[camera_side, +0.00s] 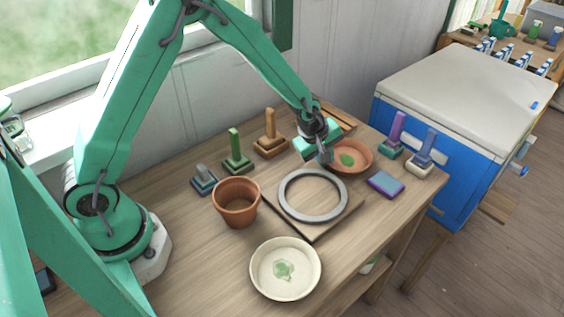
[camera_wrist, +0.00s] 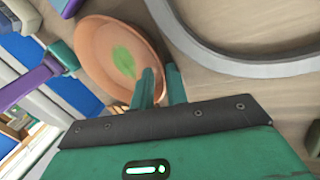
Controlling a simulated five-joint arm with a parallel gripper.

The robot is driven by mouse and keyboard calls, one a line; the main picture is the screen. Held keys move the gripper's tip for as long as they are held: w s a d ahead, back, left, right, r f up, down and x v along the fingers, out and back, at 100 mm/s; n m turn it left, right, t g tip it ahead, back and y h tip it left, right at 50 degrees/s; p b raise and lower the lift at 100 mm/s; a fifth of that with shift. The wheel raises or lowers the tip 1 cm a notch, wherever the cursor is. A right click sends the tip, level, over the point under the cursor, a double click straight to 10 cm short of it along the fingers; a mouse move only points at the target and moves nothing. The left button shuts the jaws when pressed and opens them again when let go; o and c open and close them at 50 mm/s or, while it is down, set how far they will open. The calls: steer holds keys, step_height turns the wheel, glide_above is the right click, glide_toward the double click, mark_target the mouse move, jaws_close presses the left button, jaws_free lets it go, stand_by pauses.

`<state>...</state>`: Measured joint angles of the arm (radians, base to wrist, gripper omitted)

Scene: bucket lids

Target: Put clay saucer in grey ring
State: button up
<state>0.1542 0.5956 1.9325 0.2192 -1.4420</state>
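The clay saucer (camera_side: 361,156) is a shallow orange-brown dish with a green leaf mark inside. It is at the far right part of the table, just behind the grey ring. The grey ring (camera_side: 287,209) lies flat on a square wooden board, empty. My gripper (camera_side: 327,159) is at the saucer's left rim. In the wrist view, the saucer (camera_wrist: 103,65) has one finger over its inside and the other outside, with the rim in the narrow gap of my gripper (camera_wrist: 161,77). I cannot tell whether the saucer is lifted. Part of the grey ring (camera_wrist: 235,66) shows at upper right.
A terracotta pot (camera_side: 237,210) and a cream bowl (camera_side: 264,280) with a green mark stand left and front of the board (camera_side: 313,233). Several stepped blocks with posts line the back and right. A purple-blue block (camera_side: 386,184) lies right of the ring.

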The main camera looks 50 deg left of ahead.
steer(key=shift+c, duration=0.4)
jaws_close()
steer(key=shift+r, duration=0.15)
steer(key=shift+w+r, duration=0.1)
steer(key=shift+r, duration=0.6)
steer(key=r, duration=0.3)
steer(key=shift+s+d+r, duration=0.1)
steer(key=shift+s+d, duration=0.2)
steer(key=shift+d, duration=0.1)
steer(key=s+d+r, duration=0.6)
steer(key=s+d, duration=0.1)
steer(key=d, duration=0.1)
steer(key=shift+r+h, duration=0.15)
steer(key=shift+h, duration=0.25)
